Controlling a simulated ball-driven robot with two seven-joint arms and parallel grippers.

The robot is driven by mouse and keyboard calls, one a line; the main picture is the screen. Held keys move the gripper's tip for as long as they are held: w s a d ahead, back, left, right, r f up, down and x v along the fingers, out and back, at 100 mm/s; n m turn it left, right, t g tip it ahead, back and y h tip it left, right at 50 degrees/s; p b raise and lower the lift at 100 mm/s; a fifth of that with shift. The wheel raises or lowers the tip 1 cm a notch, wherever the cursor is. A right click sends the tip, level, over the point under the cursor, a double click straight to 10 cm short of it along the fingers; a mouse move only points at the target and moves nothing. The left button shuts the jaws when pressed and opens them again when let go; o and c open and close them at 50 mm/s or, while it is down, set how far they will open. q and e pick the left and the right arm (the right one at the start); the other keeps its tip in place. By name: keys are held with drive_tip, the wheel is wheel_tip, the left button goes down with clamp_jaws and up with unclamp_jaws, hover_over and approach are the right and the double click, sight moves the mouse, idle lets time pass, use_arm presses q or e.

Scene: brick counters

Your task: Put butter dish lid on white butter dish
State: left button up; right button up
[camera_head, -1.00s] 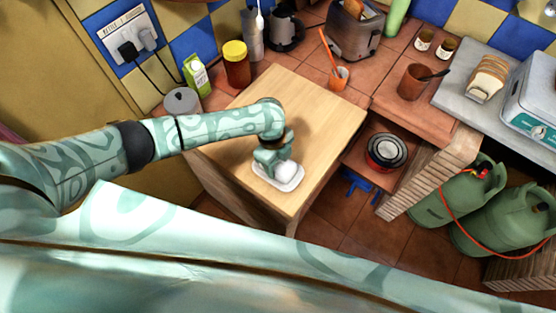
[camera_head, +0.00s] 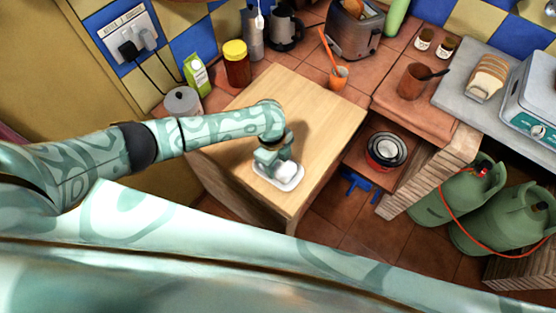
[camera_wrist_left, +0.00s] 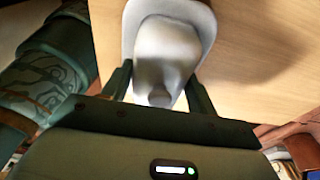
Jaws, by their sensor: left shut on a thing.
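The white butter dish (camera_head: 291,187) lies near the front corner of the wooden board. Its pale rim also shows at the top of the left wrist view (camera_wrist_left: 131,22). The white butter dish lid (camera_head: 287,172) is over the dish, within its rim as seen from above. In the left wrist view the lid (camera_wrist_left: 165,48) is between the two fingers. My left gripper (camera_head: 272,160) is shut on the lid, and its fingers (camera_wrist_left: 160,88) flank the lid's narrow near end. Whether the lid fully touches the dish is hard to tell. My right gripper is not in view.
The wooden board (camera_head: 320,115) is otherwise clear. Behind it stand a jar with a yellow lid (camera_head: 236,63), a green carton (camera_head: 196,74) and an orange cup (camera_head: 339,77). A black-and-red pot (camera_head: 386,150) sits lower, right of the board. Green gas cylinders (camera_head: 450,195) stand farther right.

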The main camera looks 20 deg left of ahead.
use_arm(q)
drive_tip(key=o, duration=1.2)
wheel_tip(320, 180, up, 16)
drive_tip(key=a+p, duration=0.2)
drive_tip(key=p, duration=0.2)
drive_tip(key=shift+w+a, duration=0.15)
drive_tip(key=shift+w, duration=0.25)
